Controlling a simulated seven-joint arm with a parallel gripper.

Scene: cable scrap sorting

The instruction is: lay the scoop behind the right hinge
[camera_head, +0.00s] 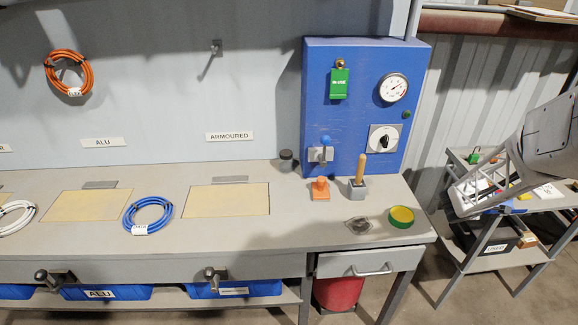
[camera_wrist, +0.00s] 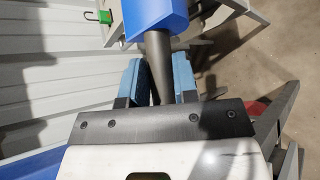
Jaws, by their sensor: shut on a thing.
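My gripper (camera_wrist: 161,82) is shut on the dark tapered handle of a scoop, between its two blue finger pads in the wrist view. The scoop's blue body (camera_wrist: 155,18) sticks out beyond the fingers and is cut off by the top edge. In the head view my arm is at the far right, over the shelf cart, and the gripper is not clear there. The right hinge (camera_head: 230,179) is a grey strip at the back edge of the right yellow panel (camera_head: 227,200), below the ARMOURED label. The bench strip behind it is bare.
A blue cabinet (camera_head: 350,75) with a gauge stands on the bench's right. Before it are an orange block (camera_head: 320,188), a grey block with a wooden handle (camera_head: 358,180) and a green-yellow round tin (camera_head: 401,217). A dark cylinder (camera_head: 286,160) stands right of the hinge.

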